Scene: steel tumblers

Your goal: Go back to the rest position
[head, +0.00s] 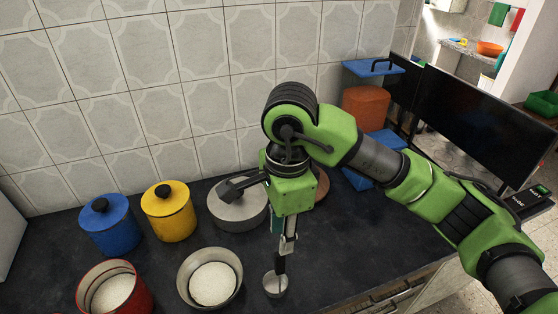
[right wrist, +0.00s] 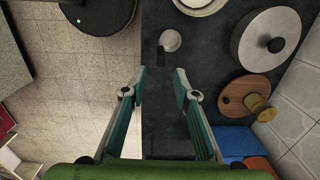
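My right gripper (head: 286,238) points down over the dark counter, in front of the lidded pot. In the right wrist view its two fingers (right wrist: 161,88) are apart with nothing between them. A small round steel cup (head: 275,286) with a dark handle stands on the counter below the gripper; it also shows in the right wrist view (right wrist: 170,40), beyond the fingertips. The gripper does not appear to touch it. My left gripper is not in view.
A grey lidded pot (head: 238,211), a pale bowl (head: 236,279), a red pot (head: 137,287), yellow (head: 168,215) and blue (head: 110,229) canisters crowd the counter. A wooden board (right wrist: 236,90) lies right of the gripper. The tiled wall (head: 200,90) is behind.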

